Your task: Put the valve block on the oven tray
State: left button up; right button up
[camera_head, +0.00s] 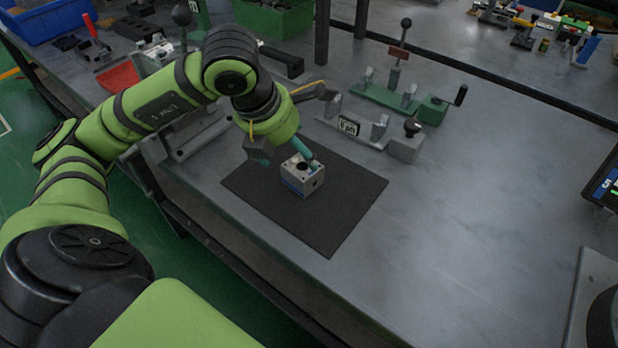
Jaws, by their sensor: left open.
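The valve block (301,180), a small silver-grey cube with a dark hole on top and a blue stripe low on one side, sits on a flat dark mat (335,212) on the grey table. My left gripper (281,153) is just above and behind the block, with one dark finger to its left and a teal-tipped finger close over its top. The gripper is open, and I cannot tell whether a finger touches the block. I see nothing that is clearly an oven tray, unless it is the dark mat. My right gripper is out of view.
Toggle clamp fixtures (352,131) and a green-based clamp with a lever (387,97) stand behind the mat. A green bin (275,18) and a blue bin (42,20) are at the back. The table right of the mat is clear (480,190).

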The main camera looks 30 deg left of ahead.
aim_at(302, 169)
pick_arm(q)
jog(key=x, duration=0.6)
jog(key=shift+d+p, duration=0.1)
jog(key=shift+p, duration=0.2)
jog(key=shift+s, duration=0.2)
jog(key=c, duration=1.8)
jog(key=shift+s+d, duration=0.1)
jog(key=shift+s, duration=0.05)
grip_shut()
